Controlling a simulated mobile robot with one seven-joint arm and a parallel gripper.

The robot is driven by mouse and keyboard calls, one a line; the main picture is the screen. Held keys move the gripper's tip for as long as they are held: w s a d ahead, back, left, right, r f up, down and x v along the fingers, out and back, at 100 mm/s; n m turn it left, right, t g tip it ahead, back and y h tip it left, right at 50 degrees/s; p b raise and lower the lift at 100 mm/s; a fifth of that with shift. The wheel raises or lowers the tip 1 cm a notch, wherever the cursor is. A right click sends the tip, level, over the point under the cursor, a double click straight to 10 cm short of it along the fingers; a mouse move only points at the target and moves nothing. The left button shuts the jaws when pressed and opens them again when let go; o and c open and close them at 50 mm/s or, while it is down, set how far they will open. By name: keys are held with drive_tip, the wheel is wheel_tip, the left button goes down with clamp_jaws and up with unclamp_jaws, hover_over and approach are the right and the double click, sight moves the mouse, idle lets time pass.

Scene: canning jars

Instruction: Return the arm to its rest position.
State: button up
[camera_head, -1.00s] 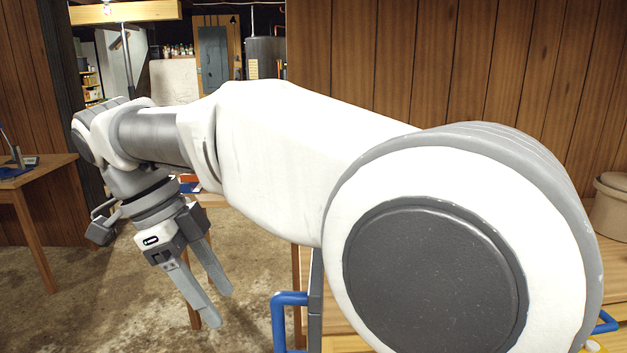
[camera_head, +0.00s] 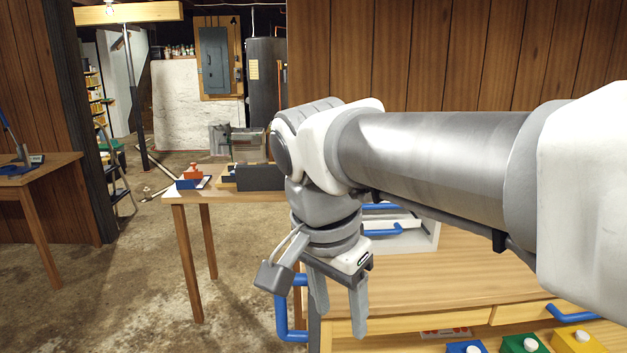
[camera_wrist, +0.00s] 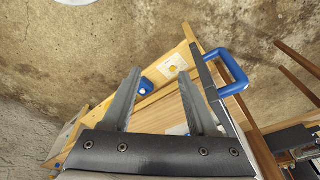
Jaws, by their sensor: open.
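My gripper (camera_head: 340,308) hangs pointing down at the left end of the wooden workbench (camera_head: 465,282) in the head view. Its two grey fingers are apart with nothing between them. My arm reaches in from the right edge, roughly level, and bends down at the wrist. The wrist view also shows the open fingers (camera_wrist: 158,80), with the bench edge and floor beyond them. A blue handle (camera_head: 284,318) at the bench's end is just left of the fingers in the head view. My arm hides part of the bench and the wall.
A white drawer unit (camera_head: 425,236) with blue handles stands on the bench. A second table (camera_head: 172,198) stands behind, another (camera_head: 50,164) at far left. Concrete floor (camera_head: 130,300) is open between.

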drive_tip(key=s+d+f+n+t+y, duration=0.1)
drive_tip(key=s+d+f+n+t, duration=0.1)
drive_tip(key=s+d+f+n, duration=0.3)
drive_tip(key=s+d+f+n+t+y, duration=0.1)
drive_tip(key=s+d+n+t, duration=0.15)
drive_tip(key=d, duration=0.35)
wheel_tip(320, 180, up, 15)
drive_tip(key=w+p, duration=0.1)
drive_tip(key=p, duration=1.3)
drive_tip(key=shift+f+n+g, duration=0.2)
drive_tip(key=shift+n+g, duration=0.15)
drive_tip(key=shift+n, duration=0.1)
drive_tip(key=shift+w+a, duration=0.1)
drive_tip(key=shift+a, duration=0.05)
